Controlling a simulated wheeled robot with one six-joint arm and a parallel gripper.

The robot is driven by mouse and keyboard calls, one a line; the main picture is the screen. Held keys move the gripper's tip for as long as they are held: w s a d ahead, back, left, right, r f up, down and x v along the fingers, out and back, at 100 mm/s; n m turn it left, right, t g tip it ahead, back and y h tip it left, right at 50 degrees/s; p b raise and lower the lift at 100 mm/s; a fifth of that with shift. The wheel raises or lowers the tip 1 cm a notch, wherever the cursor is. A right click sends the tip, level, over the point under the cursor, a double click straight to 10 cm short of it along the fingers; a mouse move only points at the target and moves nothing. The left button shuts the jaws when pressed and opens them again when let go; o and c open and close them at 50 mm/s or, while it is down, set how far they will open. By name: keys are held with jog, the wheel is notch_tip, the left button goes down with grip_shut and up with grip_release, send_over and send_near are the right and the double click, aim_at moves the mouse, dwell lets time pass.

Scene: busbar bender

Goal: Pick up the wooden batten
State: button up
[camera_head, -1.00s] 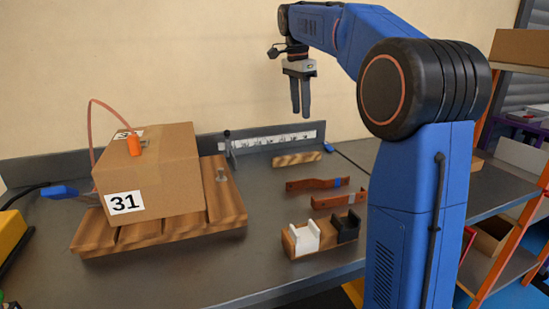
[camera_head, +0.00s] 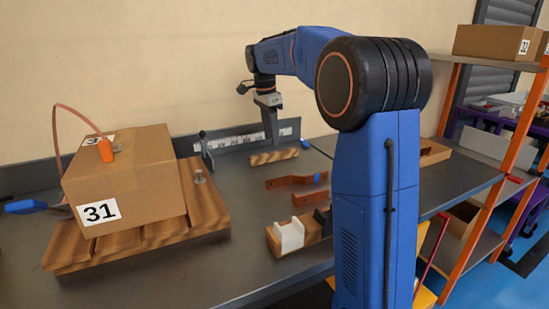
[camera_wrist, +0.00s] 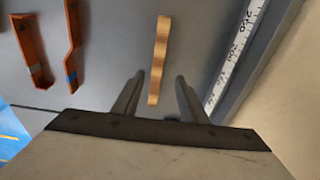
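The wooden batten (camera_head: 274,157) is a short striped light-brown strip lying on the grey bench near the back ruler. My gripper (camera_head: 272,140) hangs pointing down above the bench beside the batten. The height gap between fingertips and batten is hard to judge.
Two copper busbars (camera_head: 290,180) (camera_head: 310,197) lie in front of the batten. A wooden block (camera_head: 276,245) with a white and a black holder stands nearer. A carton marked 31 (camera_head: 128,180) sits on a slatted wooden base (camera_head: 208,215). A ruler strip (camera_head: 240,138) runs along the back.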

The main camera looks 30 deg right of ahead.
aim_at(274, 153)
jog(key=shift+s+d+f, duration=0.1)
jog(key=shift+d+f, duration=0.05)
jog(key=shift+f, duration=0.85)
jog(key=shift+s+d+f, duration=0.1)
jog(key=shift+d+f, duration=0.05)
jog(key=shift+f, duration=0.8)
jog(key=shift+s+d+f, duration=0.1)
jog(key=shift+d+f, duration=0.05)
jog(key=shift+f, duration=0.85)
grip_shut()
